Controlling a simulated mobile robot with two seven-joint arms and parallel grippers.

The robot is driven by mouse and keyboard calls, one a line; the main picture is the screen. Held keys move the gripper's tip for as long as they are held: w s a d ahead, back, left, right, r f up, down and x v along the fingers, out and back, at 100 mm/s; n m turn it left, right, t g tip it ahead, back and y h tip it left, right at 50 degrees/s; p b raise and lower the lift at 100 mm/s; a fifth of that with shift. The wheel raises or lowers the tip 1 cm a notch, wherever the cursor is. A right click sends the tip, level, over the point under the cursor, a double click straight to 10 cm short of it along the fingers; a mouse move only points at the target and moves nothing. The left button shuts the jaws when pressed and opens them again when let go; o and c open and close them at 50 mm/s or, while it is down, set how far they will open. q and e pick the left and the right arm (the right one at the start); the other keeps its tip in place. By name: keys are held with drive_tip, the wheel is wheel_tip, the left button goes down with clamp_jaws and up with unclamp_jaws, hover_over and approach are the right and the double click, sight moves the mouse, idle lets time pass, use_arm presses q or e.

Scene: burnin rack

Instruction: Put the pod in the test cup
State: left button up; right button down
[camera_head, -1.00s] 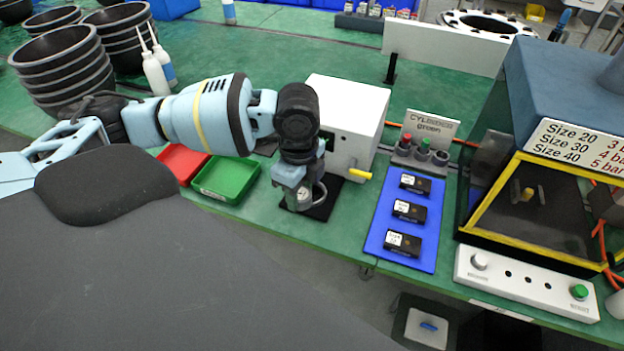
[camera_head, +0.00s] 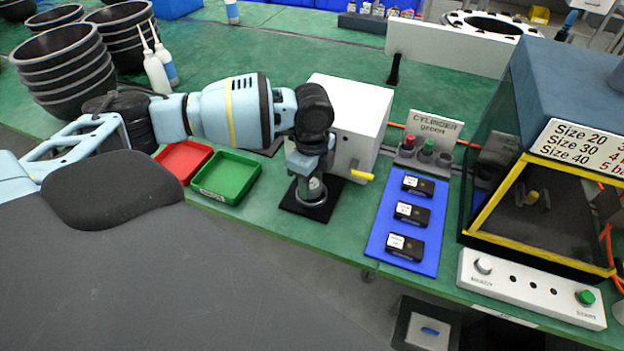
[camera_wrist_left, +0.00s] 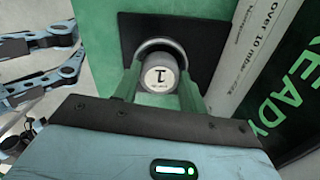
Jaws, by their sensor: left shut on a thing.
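The pod (camera_wrist_left: 160,76) is a small grey cylinder with a white top marked "1", between the fingers of my left gripper (camera_wrist_left: 158,92). In the head view the pod (camera_head: 314,187) shows below my left gripper (camera_head: 310,178), which is shut on it. The test cup (camera_wrist_left: 161,44) shows as a pale round rim behind the pod, on a black plate (camera_head: 322,208) in front of the white box. The pod lies over or inside the rim; I cannot tell how deep. The fingers and pod hide most of the cup.
The white box (camera_head: 352,115) with a yellow lever (camera_head: 361,175) stands right behind the plate. Green (camera_head: 226,178) and red (camera_head: 183,160) trays lie to the left. A blue mat (camera_head: 410,225) with black modules lies to the right, before a yellow-framed cabinet (camera_head: 545,205).

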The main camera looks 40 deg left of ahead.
sight(312, 183)
use_arm(q)
drive_tip(key=shift+f, duration=0.6)
use_arm(e)
drive_tip(key=shift+d, duration=0.1)
use_arm(q)
drive_tip(key=o, duration=1)
drive_tip(key=shift+s, duration=0.15)
use_arm(e)
drive_tip(key=shift+s, duration=0.15)
use_arm(q)
drive_tip(key=shift+w+r, duration=0.25)
drive_tip(key=shift+r, duration=0.15)
wheel_tip(312, 183, up, 12)
drive_tip(key=shift+r+p, duration=0.2)
drive_tip(key=shift+p, duration=0.35)
use_arm(e)
drive_tip(key=shift+w+r, duration=0.55)
drive_tip(key=shift+r, duration=0.1)
